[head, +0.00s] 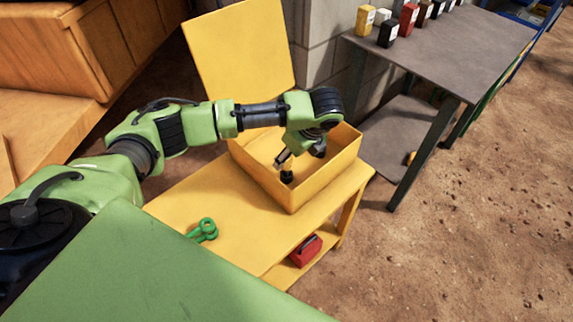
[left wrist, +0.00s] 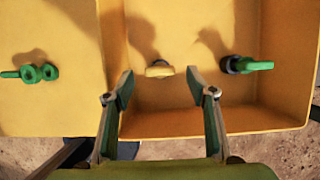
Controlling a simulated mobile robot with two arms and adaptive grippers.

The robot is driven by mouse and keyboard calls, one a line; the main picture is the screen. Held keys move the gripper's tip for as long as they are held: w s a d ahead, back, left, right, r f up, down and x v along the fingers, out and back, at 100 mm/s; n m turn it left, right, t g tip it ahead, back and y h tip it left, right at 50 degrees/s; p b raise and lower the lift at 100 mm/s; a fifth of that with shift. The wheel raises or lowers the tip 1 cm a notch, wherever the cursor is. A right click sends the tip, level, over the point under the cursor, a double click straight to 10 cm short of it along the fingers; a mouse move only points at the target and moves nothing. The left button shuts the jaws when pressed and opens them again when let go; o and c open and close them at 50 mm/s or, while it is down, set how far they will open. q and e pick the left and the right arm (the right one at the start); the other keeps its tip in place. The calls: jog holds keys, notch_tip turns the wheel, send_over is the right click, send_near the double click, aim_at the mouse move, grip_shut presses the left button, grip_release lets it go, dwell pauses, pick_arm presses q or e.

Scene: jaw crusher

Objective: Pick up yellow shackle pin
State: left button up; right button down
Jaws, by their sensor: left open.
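The yellow shackle pin (left wrist: 159,69) shows in the left wrist view as a small yellow piece against the yellow floor of the open box (left wrist: 210,122). My left gripper (left wrist: 160,82) is open, with one finger on each side of the pin in that view and a gap to both. I cannot tell how far above the pin the fingertips are. In the head view my left gripper (head: 301,160) reaches down into the yellow box (head: 328,176), and I cannot make out the pin there. My right gripper is not in view.
A green and black piece (left wrist: 248,65) lies in the box, right of the pin. A green shackle (head: 203,230) lies on the yellow table (head: 240,238). The raised lid (head: 240,50) stands behind. A red item (head: 305,250) is on the lower shelf. A grey table (head: 450,50) stands right.

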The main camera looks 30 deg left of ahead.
aim_at(286, 170)
pick_arm(q)
jog(key=x, duration=0.3)
jog(key=shift+a+f, duration=0.2)
jog(key=shift+f, duration=0.2)
jog(key=c, duration=1.1)
jog(key=shift+c, duration=0.8)
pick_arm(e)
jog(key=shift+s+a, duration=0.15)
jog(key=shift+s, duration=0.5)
